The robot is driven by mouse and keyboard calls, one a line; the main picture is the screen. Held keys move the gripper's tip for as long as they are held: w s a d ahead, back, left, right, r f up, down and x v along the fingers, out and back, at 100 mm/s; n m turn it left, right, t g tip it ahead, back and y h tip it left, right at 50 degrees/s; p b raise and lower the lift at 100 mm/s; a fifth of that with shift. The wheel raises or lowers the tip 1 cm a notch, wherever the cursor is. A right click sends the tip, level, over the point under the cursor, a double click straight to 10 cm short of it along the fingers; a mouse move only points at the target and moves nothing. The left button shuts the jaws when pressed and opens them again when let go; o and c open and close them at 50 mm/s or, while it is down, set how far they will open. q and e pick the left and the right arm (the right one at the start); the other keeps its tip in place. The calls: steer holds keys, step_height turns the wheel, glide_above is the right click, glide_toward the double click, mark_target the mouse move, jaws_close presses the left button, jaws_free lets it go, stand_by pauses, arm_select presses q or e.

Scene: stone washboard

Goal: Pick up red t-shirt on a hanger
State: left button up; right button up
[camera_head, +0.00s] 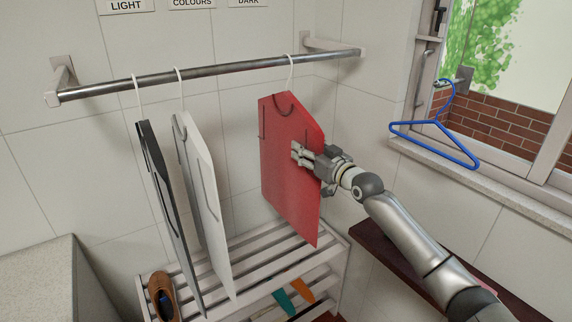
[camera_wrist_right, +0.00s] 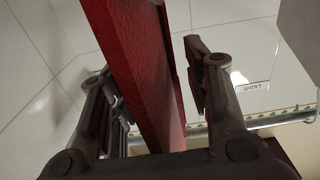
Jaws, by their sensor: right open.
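The red t-shirt (camera_head: 288,195) hangs on a white hanger (camera_head: 291,72) from the metal rail (camera_head: 215,71) at the right. It looks like a stiff flat panel. My right gripper (camera_head: 298,153) is at the shirt's right edge, with fingers on its near face. In the right wrist view the red shirt (camera_wrist_right: 140,70) runs between the two fingers of my right gripper (camera_wrist_right: 158,95). The fingers are open, with a gap visible on the right side. The far finger is hidden behind the shirt in the head view. My left gripper is not in view.
A dark shirt (camera_head: 160,190) and a white shirt (camera_head: 208,200) hang to the left on the same rail. A slatted rack (camera_head: 255,262) stands below, holding a brown shoe (camera_head: 160,295). A blue hanger (camera_head: 437,137) hangs by the window at right.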

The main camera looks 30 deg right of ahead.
steer(key=shift+w+a, duration=0.1)
steer(key=shift+w, duration=0.2)
jaws_close()
steer(key=shift+r, duration=0.1)
